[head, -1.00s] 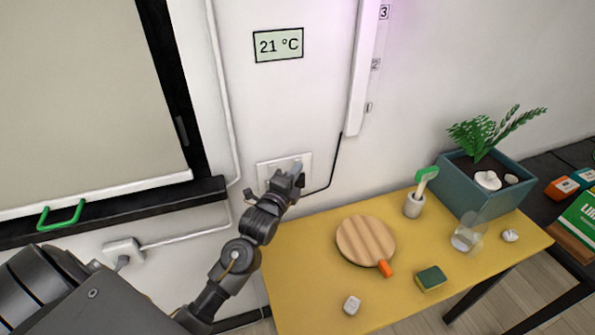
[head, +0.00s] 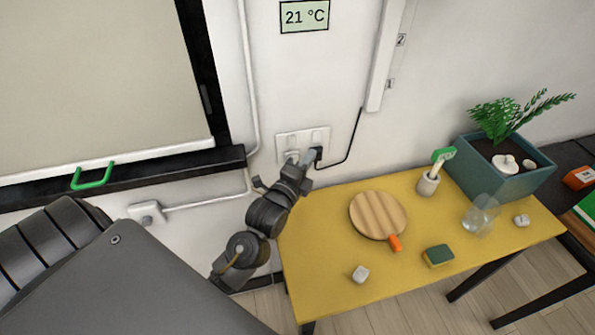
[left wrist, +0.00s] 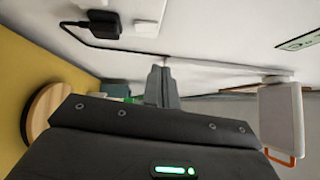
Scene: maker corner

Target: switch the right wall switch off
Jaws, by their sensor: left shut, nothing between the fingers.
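A white wall plate (head: 303,131) is on the wall behind the yellow table. It bears two upright rockers side by side; the right switch (head: 317,137) is the right one. Its tilt is too small to tell. In the left wrist view the shut fingers (left wrist: 161,84) stand apart from the plate (left wrist: 141,12), at the top. My right gripper is not in view.
A black plug (head: 319,152) with a cable is at the plate's lower right, close to my fingertips. A window ledge (head: 150,175) is at left.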

